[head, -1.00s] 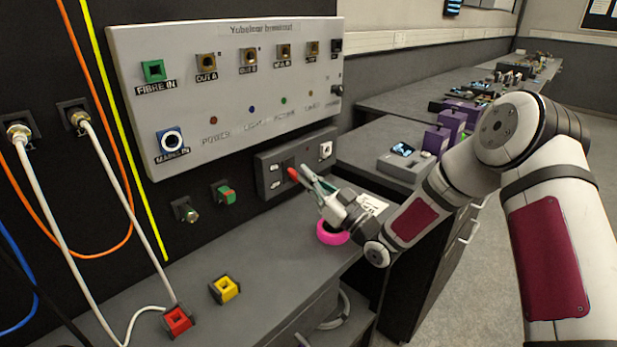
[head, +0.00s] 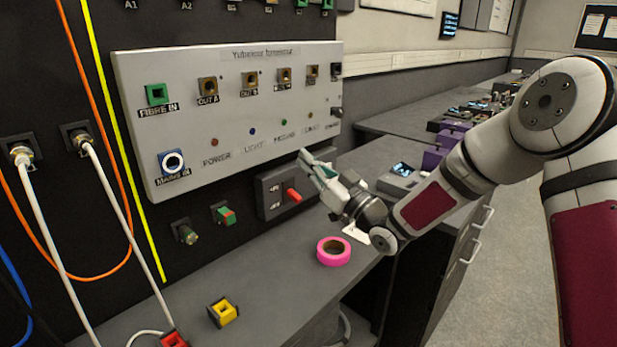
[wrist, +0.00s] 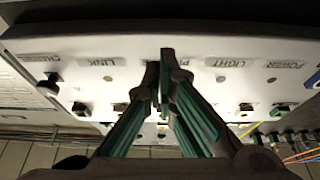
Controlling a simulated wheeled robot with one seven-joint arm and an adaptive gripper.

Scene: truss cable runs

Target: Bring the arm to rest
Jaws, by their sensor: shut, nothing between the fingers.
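My gripper (head: 312,168) is shut and empty, with the fingers together. In the head view it hangs in front of the lower right of the grey-white breakout panel (head: 215,165), above the small dark switch box (head: 270,205). A red lever (head: 293,195) on that box shows below and left of the fingers, apart from them in the picture. In the wrist view my gripper (wrist: 164,62) points at the labelled panel face (wrist: 215,48), which appears upside down. I cannot tell how wide the gap to the panel is.
A pink tape roll (head: 334,251) lies on the grey bench (head: 275,275) below the gripper. A yellow block (head: 222,312) and a red block (head: 174,340) are nearer. White cables (head: 108,200) hang at the left.

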